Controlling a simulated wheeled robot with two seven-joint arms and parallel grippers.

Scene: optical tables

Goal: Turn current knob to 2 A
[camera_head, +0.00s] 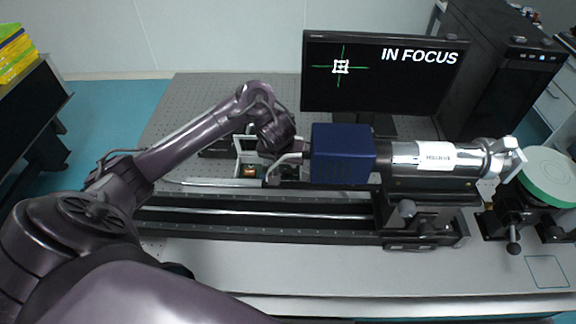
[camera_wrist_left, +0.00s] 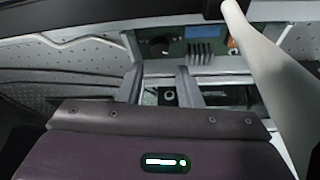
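A small instrument with a pale frame and a green panel (camera_head: 249,171) stands behind the rail, left of the blue box. In the left wrist view its panel (camera_wrist_left: 205,48) lies beyond my fingers, with a dark round knob (camera_wrist_left: 158,46) at its left and several grey fins beside it. The knob's markings are too small to read. My left gripper (camera_head: 284,166) is beside the instrument, partly hidden by its own wrist. My right gripper is not in view.
A blue box (camera_head: 342,154) and a silver cylinder (camera_head: 437,157) sit right of my gripper above a black rail (camera_head: 270,217). A monitor (camera_head: 385,85) reading "IN FOCUS" stands behind. A pale rod (camera_wrist_left: 272,85) crosses the wrist view's right side.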

